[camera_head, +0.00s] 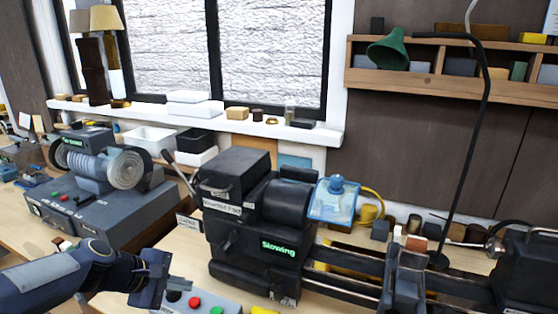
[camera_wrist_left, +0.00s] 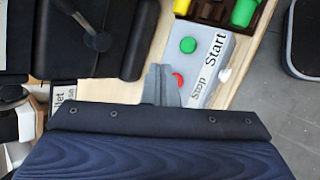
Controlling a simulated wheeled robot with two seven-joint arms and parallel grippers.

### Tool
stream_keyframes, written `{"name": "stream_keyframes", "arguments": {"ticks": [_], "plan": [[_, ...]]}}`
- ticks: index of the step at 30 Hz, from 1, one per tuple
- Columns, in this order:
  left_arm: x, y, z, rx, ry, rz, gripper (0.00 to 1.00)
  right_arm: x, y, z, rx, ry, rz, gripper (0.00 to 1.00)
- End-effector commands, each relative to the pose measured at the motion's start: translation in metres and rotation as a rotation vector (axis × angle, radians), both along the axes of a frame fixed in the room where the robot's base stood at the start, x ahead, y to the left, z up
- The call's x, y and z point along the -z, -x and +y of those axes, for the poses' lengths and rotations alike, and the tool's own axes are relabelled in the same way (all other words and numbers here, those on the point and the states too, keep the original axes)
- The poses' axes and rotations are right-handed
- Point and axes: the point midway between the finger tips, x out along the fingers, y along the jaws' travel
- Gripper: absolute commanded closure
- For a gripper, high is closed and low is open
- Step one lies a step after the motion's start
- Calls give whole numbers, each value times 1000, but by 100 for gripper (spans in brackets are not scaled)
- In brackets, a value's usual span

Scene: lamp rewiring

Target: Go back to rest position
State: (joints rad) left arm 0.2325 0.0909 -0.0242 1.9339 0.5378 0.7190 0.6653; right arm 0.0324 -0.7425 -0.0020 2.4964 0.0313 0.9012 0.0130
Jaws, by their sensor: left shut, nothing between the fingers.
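My left arm comes in from the lower left in the head view. Its gripper (camera_head: 182,284) is shut and empty, close to the grey control box (camera_head: 231,305) at the bench's front edge. In the left wrist view the shut fingers (camera_wrist_left: 160,84) stand beside this box (camera_wrist_left: 215,58), near its red button (camera_wrist_left: 178,81). Whether the fingers touch the box I cannot tell. The green button (camera_wrist_left: 188,45) lies beyond the red one, with the labels Stop and Start beside them. My right gripper does not show.
A dark lathe (camera_head: 245,225) with a green "Slowing" display stands behind the box. A bench grinder (camera_head: 95,175) on a grey cabinet stands to the left. A green lamp (camera_head: 388,50) on a black stem rises at the right.

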Motion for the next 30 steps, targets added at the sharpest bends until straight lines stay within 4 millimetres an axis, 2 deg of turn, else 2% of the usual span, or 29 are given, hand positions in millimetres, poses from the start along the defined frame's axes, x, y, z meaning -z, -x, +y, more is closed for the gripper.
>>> {"name": "stream_keyframes", "arguments": {"ticks": [1, 5, 6, 9, 12, 15, 18, 30], "plan": [[-14, 24, -7, 82, -66, -55, 100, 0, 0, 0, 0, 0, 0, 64], [-29, 96, -24, 350, -281, -194, 100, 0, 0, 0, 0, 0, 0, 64], [-29, 117, -28, 431, -348, -235, 100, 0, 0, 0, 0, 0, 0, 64], [-23, 164, -34, 614, -505, -320, 100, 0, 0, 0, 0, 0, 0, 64], [-13, 198, -37, 756, -631, -382, 100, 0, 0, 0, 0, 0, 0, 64], [-3, 218, -37, 850, -716, -419, 100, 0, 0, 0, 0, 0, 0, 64], [3, 228, -37, 899, -760, -436, 100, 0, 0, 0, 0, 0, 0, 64], [4, 229, -37, 910, -768, -439, 100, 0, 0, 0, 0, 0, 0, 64]]}}
